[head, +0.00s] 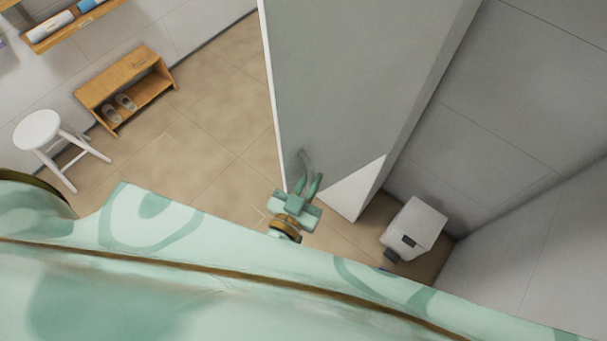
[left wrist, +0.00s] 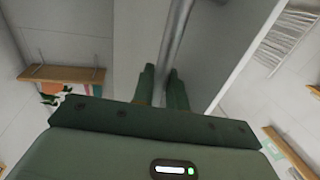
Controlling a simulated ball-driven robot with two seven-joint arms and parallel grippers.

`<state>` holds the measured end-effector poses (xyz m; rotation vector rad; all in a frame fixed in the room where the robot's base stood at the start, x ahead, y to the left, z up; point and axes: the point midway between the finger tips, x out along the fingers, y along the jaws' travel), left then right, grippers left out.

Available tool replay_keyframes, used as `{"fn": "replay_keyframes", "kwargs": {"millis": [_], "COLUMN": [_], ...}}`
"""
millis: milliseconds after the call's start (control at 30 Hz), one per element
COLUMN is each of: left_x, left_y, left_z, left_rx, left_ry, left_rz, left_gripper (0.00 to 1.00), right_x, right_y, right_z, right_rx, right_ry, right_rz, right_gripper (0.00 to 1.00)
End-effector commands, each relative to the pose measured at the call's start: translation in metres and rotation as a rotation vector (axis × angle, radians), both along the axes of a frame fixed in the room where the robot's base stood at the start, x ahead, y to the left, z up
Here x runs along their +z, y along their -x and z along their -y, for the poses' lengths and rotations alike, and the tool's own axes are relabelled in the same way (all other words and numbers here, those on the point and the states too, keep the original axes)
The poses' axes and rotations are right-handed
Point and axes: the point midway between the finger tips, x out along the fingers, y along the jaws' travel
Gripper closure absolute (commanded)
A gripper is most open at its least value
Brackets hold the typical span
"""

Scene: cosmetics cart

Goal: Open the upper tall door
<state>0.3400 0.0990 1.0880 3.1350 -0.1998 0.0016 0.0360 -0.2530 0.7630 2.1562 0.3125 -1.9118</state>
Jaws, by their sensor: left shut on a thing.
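The tall door (head: 345,80) is a flat grey panel on a tall cabinet in the middle of the head view. Its handle (head: 304,157) is a grey metal bar near the panel's lower left corner. In the left wrist view the handle (left wrist: 177,35) runs up and away between the fingers. My left gripper (head: 309,184), green, is shut on the handle; its fingers also show in the left wrist view (left wrist: 160,76). The fingers partly hide the handle. I cannot tell whether the door stands ajar. My right gripper is not in view.
A white stool (head: 38,130) and a wooden shoe bench (head: 125,88) with slippers stand at the left. A white bin (head: 413,228) stands on the floor right of the cabinet, by the wall. The tiled floor (head: 205,125) left of the cabinet is clear.

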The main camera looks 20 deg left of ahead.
Motion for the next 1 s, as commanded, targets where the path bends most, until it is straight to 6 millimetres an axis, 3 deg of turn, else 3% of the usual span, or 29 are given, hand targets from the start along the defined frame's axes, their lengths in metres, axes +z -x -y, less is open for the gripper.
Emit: {"fn": "replay_keyframes", "kwargs": {"millis": [367, 400, 433, 467, 867, 1000], "left_x": [0.000, 0.000, 0.000, 0.000, 0.000, -0.002], "left_y": [0.000, 0.000, 0.000, 0.000, 0.001, 0.014], "left_z": [0.002, 0.002, 0.002, 0.002, 0.001, -0.001], "left_rx": [-0.002, -0.002, -0.002, -0.002, -0.001, -0.001], "left_ry": [-0.001, 0.000, 0.000, 0.000, 0.001, 0.001], "left_rz": [0.000, 0.000, 0.000, 0.000, -0.001, -0.003], "left_gripper": [1.00, 0.77, 0.69, 0.68, 0.68, 0.68], "right_x": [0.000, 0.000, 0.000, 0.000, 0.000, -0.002], "right_y": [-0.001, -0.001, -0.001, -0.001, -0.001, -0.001], "right_z": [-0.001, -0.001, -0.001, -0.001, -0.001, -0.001], "right_rx": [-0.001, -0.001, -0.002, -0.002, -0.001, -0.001], "right_ry": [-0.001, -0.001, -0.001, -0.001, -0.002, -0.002], "right_rz": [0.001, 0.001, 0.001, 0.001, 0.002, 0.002], "right_gripper": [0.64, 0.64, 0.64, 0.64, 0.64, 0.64]}}
